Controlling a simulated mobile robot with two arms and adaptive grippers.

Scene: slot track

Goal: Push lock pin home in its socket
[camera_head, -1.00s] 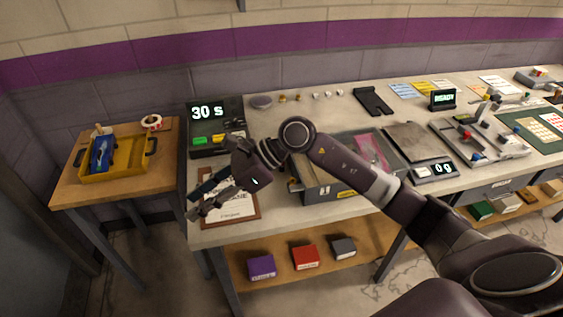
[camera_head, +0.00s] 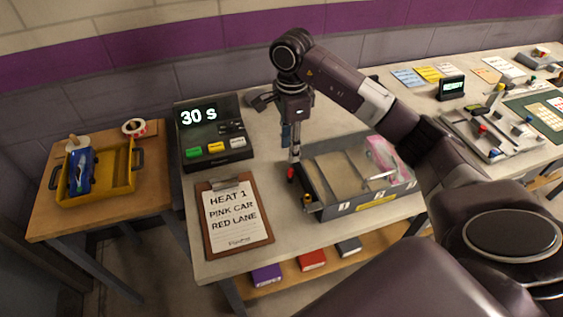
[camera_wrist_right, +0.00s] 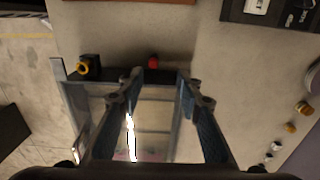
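A small red knob (camera_head: 290,173), which looks like the head of the lock pin, sits at the left end of the grey tray (camera_head: 345,211). In the right wrist view the red knob (camera_wrist_right: 153,62) lies just beyond my fingertips, at the tray's dark end wall. Its shaft and socket are hidden, so I cannot tell how deep it sits. My right gripper (camera_head: 291,148) points down above this end of the tray. In the wrist view the right gripper (camera_wrist_right: 163,82) has its fingers apart with nothing held between them. My left gripper is out of view.
A yellow ring on a black block (camera_wrist_right: 88,67) is at the tray's near corner. A clipboard (camera_head: 236,219) lies left of the tray, and the timer box (camera_head: 212,135) stands behind it. A pink item (camera_head: 380,155) lies in the tray. A yellow bin (camera_head: 123,163) is on the side table.

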